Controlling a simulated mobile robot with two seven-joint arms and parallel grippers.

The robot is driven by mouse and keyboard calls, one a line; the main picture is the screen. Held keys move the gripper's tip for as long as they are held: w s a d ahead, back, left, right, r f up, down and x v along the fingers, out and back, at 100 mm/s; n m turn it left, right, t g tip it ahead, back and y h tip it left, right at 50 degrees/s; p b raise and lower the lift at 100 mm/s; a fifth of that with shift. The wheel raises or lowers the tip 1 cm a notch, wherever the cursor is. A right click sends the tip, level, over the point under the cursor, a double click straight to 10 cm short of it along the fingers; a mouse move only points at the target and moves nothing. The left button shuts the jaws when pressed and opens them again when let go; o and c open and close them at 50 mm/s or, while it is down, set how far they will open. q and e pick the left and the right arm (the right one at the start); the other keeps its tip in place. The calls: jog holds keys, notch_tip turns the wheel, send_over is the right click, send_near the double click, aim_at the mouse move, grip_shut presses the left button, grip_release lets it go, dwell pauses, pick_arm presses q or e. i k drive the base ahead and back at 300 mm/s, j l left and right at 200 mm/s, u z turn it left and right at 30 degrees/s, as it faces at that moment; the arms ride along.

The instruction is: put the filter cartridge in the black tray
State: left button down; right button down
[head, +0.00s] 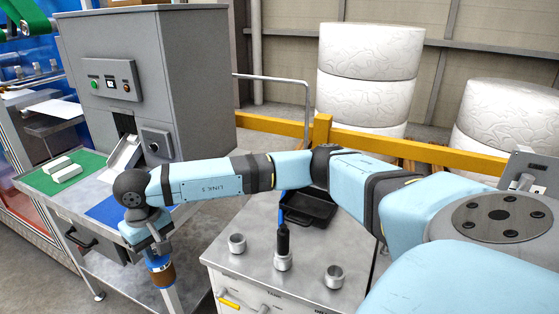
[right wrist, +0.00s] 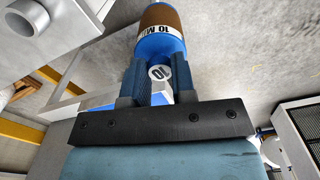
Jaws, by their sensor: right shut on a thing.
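The filter cartridge (head: 161,276) is blue with a brown band and a white label. My right gripper (head: 157,251) is shut on its upper end and holds it hanging in front of the left bench. In the right wrist view, the cartridge (right wrist: 162,32) sits between the two dark fingers of the gripper (right wrist: 160,78), its label partly readable as 10. The black tray (head: 312,208) lies on the grey metal cabinet top, right of and behind the gripper; my arm passes in front of part of it. My left gripper is not in view.
The cabinet top (head: 245,270) bears two short metal fittings (head: 237,243) (head: 334,277) and an upright black piece (head: 282,240) in a third. The left bench has a green mat (head: 35,180), a blue mat (head: 105,211) and a grey machine (head: 150,80). A yellow rail runs behind.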

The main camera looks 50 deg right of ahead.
aim_at(307, 212)
jog(key=i+j+z, duration=0.1)
jog(key=i+z, duration=0.15)
jog(key=i, duration=0.3)
jog(key=i+j+z, duration=0.25)
jog(key=i, duration=0.25)
jog(key=l, duration=0.1)
